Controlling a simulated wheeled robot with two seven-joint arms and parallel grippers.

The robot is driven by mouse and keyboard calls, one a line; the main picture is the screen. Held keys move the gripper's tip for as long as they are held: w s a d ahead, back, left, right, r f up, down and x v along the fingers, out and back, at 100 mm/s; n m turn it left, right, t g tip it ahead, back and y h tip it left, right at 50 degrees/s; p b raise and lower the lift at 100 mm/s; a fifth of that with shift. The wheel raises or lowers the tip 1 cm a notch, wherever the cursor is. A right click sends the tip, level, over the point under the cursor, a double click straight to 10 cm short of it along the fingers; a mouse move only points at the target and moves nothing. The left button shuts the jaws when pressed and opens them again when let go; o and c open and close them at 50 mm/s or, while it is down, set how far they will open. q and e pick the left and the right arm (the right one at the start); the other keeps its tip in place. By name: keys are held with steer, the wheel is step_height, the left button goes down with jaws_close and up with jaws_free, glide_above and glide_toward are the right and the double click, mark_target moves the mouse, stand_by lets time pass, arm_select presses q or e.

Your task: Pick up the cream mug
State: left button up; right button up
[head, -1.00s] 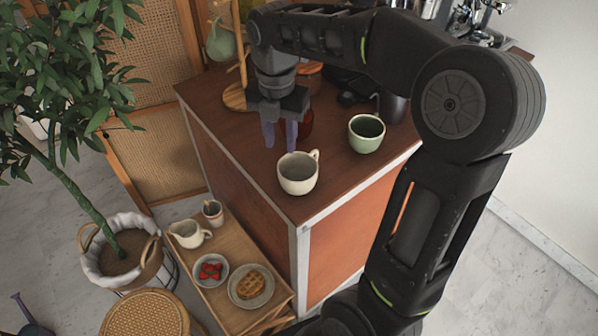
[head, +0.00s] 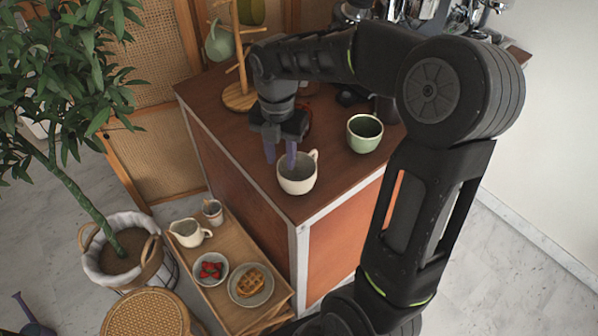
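The cream mug (head: 298,182) stands upright near the front corner of the brown cart top (head: 236,142), its handle toward the back right. My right gripper (head: 280,160) is above the mug's left rim, pointing down, with its fingers apart. One finger is left of the mug, and the other overlaps the mug opening. I cannot tell whether either touches the mug. The gripper holds nothing. My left gripper is not in view.
A green cup (head: 364,134) stands right of the mug. A wooden mug tree (head: 240,98) is behind my gripper. A lower wooden tray table (head: 222,284) holds a pitcher (head: 188,233), strawberries (head: 210,268) and a waffle plate (head: 250,287). A potted plant (head: 122,252) stands left.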

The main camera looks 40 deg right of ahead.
step_height(320, 180, down, 2)
steer(key=shift+f, duration=0.25)
steer(key=shift+c, duration=0.3)
jaws_close()
stand_by(1.3)
